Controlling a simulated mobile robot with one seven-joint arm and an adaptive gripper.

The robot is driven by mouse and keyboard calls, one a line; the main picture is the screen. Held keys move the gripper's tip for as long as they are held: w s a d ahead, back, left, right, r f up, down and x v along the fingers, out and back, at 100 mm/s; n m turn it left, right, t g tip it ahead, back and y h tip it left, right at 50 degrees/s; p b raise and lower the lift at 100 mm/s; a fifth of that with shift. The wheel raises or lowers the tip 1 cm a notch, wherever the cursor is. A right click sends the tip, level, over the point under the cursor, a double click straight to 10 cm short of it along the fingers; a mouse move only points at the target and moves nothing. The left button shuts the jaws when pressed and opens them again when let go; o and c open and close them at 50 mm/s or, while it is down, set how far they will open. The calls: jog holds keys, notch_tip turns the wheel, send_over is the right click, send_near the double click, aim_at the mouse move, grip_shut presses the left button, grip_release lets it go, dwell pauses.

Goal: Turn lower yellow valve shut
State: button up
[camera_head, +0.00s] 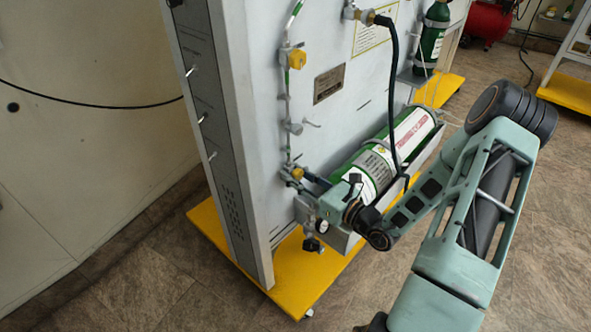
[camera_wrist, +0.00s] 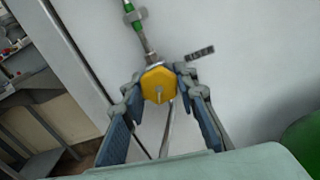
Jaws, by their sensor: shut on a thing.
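The lower yellow valve (camera_head: 297,172) is a small yellow knob on the pipe low on the grey panel. In the wrist view its hexagonal yellow knob (camera_wrist: 158,86) faces me, with a pipe and green section above it. My gripper (camera_wrist: 160,84) is shut on this knob, one finger on its left side and one on its right. In the head view my gripper reaches the valve from the lower right, and its fingers are small and partly hidden by the wrist. The upper yellow valve (camera_head: 298,59) sits higher on the same pipe, apart from my gripper.
A green cylinder (camera_head: 408,133) lies in a bracket right of the valve, close to my arm. A black hose (camera_head: 393,90) hangs in front of it. The yellow base (camera_head: 297,280) edges the panel. Open floor lies at left.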

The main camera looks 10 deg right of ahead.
jog(key=o, duration=1.2)
jog(key=shift+c, duration=0.2)
jog(key=v, duration=1.2)
